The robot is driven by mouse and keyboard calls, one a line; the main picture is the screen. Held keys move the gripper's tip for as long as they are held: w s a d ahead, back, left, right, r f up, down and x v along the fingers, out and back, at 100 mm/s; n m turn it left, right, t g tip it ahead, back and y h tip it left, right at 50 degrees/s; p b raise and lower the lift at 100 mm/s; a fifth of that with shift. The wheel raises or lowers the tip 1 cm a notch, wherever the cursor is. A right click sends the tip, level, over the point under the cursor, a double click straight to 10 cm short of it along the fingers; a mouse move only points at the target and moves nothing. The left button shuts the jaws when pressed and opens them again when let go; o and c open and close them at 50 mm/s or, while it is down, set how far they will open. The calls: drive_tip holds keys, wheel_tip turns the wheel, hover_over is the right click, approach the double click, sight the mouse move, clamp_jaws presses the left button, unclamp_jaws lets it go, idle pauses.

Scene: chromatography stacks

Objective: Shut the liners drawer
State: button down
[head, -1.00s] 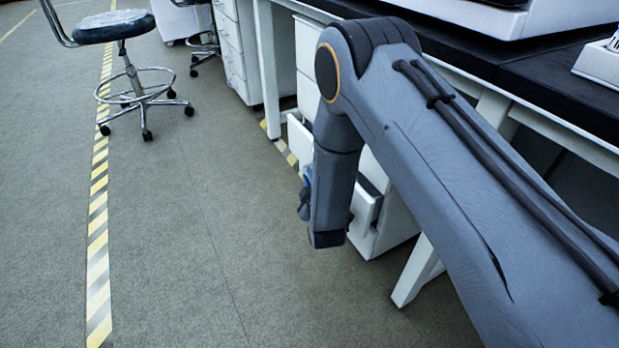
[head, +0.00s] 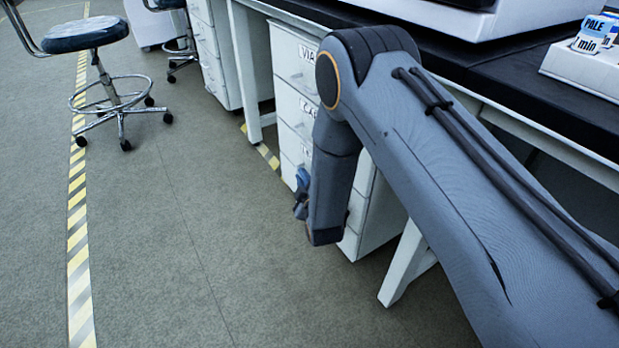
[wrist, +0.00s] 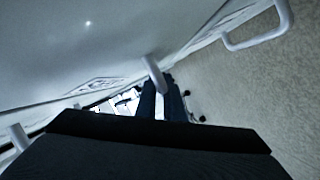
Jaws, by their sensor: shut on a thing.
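The white drawer cabinet (head: 293,73) stands under the bench in the head view, with its visible drawer fronts looking flush. The upper labels are partly covered by my arm; no liners label is readable. My gripper (head: 301,192) is at the cabinet's lower front, mostly hidden behind my arm. In the wrist view its dark fingers (wrist: 161,104) are shut on a pale bar handle (wrist: 153,73) of a white drawer front (wrist: 110,38). I take this as the liners drawer, though its label (wrist: 95,87) is too slanted to read.
Another bar handle (wrist: 262,40) shows at the upper right of the wrist view. A bench leg (head: 407,264) stands just right of the cabinet. A wheeled stool (head: 88,35) is at the far left. The floor (head: 190,235) between is clear.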

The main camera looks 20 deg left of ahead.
drive_tip(key=c, duration=2.2)
unclamp_jaws()
drive_tip(key=shift+w+d, duration=0.25)
drive_tip(key=shift+o, duration=0.2)
drive_tip(key=p+v, duration=0.3)
drive_tip(key=v, duration=0.5)
